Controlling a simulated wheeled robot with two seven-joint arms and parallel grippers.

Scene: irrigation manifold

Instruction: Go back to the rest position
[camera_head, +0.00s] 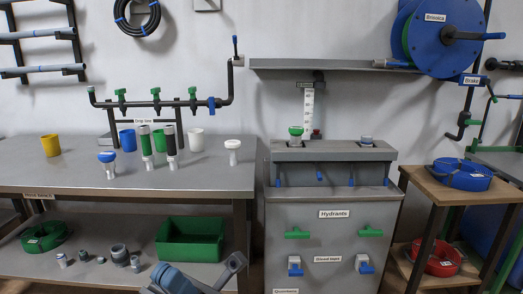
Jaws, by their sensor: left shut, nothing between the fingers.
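My left gripper (236,262) shows at the bottom of the head view, with my blue and grey arm below and left of it. It is shut and empty. It appears in front of the lower shelf of the workbench, near the bench's right end, apart from the objects on the top. My right gripper is not in view.
The grey workbench (75,179) bears a yellow cup (50,145), several fittings and a pipe manifold (160,103). A green bin (190,239) sits on its lower shelf. The grey Hydrants cabinet (335,240) stands to the right, then a wooden stand with a blue hose coil (462,174).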

